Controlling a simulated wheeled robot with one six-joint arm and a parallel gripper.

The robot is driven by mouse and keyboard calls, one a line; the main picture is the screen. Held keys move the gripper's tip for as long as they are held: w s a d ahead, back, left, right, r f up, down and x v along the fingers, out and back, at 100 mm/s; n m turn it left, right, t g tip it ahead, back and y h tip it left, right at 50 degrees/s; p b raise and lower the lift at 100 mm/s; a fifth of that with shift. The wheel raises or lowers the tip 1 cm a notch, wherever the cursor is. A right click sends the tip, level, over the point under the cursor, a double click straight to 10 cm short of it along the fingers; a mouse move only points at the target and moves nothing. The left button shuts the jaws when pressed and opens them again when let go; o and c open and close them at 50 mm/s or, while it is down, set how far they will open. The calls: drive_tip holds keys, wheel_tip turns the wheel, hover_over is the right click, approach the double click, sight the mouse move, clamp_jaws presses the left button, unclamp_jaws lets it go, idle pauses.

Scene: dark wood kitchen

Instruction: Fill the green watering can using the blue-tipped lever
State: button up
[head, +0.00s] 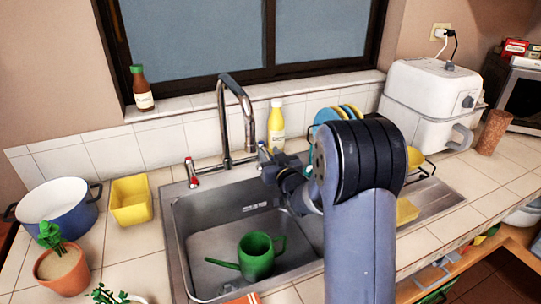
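The green watering can (257,257) stands upright in the sink basin (205,247), with its spout pointing left and its handle on the right. The chrome faucet (224,122) rises behind the basin, and no water stream is visible. A lever with a blue tip (262,147) is to the right of the faucet, and a red-tipped lever (191,172) is to its left. My gripper (268,168) is right by the blue-tipped lever. Whether it touches the lever, and how its fingers are set, is hard to make out. My arm hides the right part of the sink.
A dish rack with plates (325,117) is behind my arm. A blue pot (58,206), a yellow container (131,201) and a potted plant (62,268) are on the left counter. A white appliance (430,95) stands at right.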

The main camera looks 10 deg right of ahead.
clamp_jaws()
drive_tip(key=shift+d, duration=0.1)
idle(0.4)
drive_tip(key=shift+w+d+r+n+y, duration=0.1)
drive_tip(key=shift+d+n+y, duration=0.1)
drive_tip(key=shift+n+y, duration=0.25)
drive_tip(key=shift+w+d+n+y, duration=0.15)
drive_tip(key=shift+n+y, duration=0.1)
drive_tip(key=shift+y, duration=0.4)
drive_tip(key=shift+s, duration=0.1)
drive_tip(key=shift+o, duration=0.3)
unclamp_jaws()
drive_tip(key=shift+s, duration=0.15)
